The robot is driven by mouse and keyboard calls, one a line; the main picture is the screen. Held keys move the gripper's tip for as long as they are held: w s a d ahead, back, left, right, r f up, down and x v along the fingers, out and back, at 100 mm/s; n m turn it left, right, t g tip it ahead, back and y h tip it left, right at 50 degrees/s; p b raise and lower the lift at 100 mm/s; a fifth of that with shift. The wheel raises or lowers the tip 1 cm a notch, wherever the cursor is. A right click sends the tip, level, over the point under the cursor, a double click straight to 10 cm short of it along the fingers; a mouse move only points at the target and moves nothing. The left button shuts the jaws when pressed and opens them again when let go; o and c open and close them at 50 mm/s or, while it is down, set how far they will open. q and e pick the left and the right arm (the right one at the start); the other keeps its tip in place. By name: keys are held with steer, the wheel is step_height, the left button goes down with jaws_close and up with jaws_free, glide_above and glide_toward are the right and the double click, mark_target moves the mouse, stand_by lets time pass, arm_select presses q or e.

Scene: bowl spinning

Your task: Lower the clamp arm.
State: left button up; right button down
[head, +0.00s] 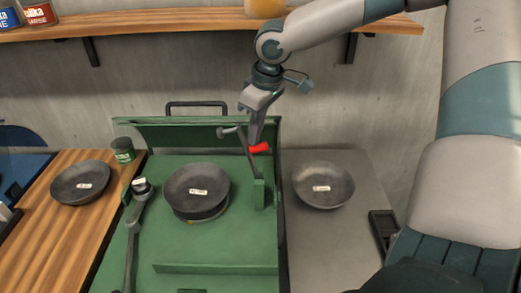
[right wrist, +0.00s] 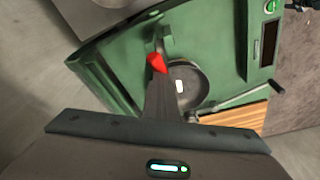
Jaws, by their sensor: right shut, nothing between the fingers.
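The clamp arm (head: 246,153) is a thin grey rod with a red tip (head: 259,147). It stands raised and tilted on a green bracket (head: 259,192) at the right side of the green machine (head: 215,255). My right gripper (head: 254,142) is shut and empty, pointing down at the red tip. In the right wrist view its fingers (right wrist: 162,100) end close to the red tip (right wrist: 157,62); I cannot tell whether they touch. A dark bowl (head: 197,188) sits on the machine's round support, left of the clamp arm. My left gripper is not in view.
Another dark bowl (head: 80,183) is on the wooden counter at left, and a grey bowl (head: 323,185) is on the grey top at right. A second lever (head: 133,225) stands at the machine's left. A wooden shelf (head: 170,20) runs above.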

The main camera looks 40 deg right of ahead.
mark_target(238, 129)
steer(key=shift+w+a+f, duration=0.2)
steer(key=shift+w+a, duration=0.4)
steer(key=shift+a, duration=0.25)
steer(key=shift+w+a+f+b, duration=0.15)
steer(key=shift+w+a+f, duration=0.1)
steer(key=shift+w+a, duration=0.2)
steer(key=shift+w+a+f+b, duration=0.15)
steer(key=shift+w+a+f, duration=0.05)
steer(key=shift+w+a, duration=0.25)
